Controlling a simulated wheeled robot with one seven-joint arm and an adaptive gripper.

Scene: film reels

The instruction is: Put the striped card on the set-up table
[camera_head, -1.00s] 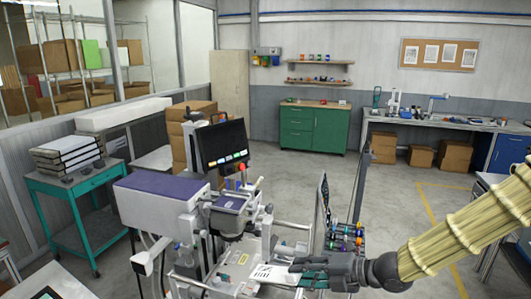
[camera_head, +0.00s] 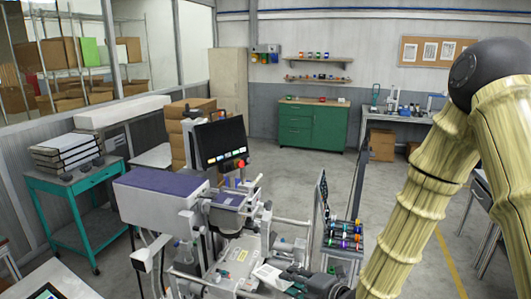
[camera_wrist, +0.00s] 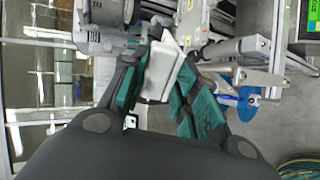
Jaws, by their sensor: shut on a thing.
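My gripper (camera_head: 285,280) is low in the middle of the head view, shut on a white card (camera_head: 268,273) with dark marks. The card sticks out to the left of the fingers, over the grey machine. In the wrist view, the card (camera_wrist: 160,72) sits tilted between the green-padded fingers of my gripper (camera_wrist: 160,62). Its stripes are too small to make out now. I cannot tell which of the tables in view is the set-up table.
The grey machine (camera_head: 150,200) with a dark screen stands close on the left. A rack of coloured items (camera_head: 344,232) is just right of the gripper. A teal cart (camera_head: 68,188) stands at the left, a green cabinet (camera_head: 312,124) at the back. Open floor lies between.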

